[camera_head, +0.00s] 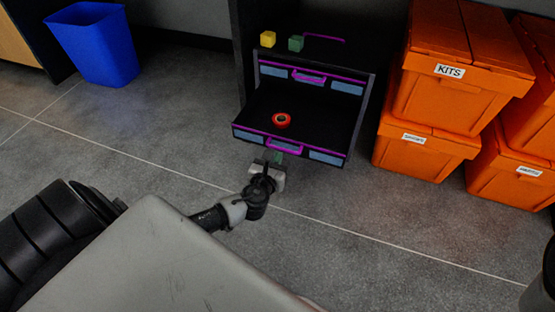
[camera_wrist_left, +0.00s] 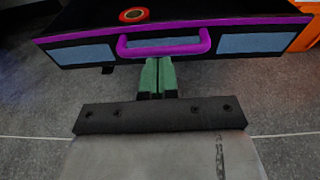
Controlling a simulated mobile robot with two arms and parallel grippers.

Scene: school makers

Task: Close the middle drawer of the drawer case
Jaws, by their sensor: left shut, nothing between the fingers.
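The black drawer case (camera_head: 370,95) stands against the wall in the head view. Its middle drawer (camera_head: 242,131) is pulled out, with purple trim, blue label panels and a purple handle (camera_head: 284,147). A red ring-shaped roll (camera_head: 281,121) lies inside the drawer. In the left wrist view the handle (camera_wrist_left: 163,46) is just beyond the fingertips. My left gripper (camera_head: 277,157) is shut and empty, its green fingers (camera_wrist_left: 157,75) pointing at the drawer front just below the handle. I cannot tell whether they touch it. My right gripper does not show.
Orange crates (camera_head: 427,150) stand close on the right. A blue bin (camera_head: 94,45) stands at the left. The floor before the case is clear.

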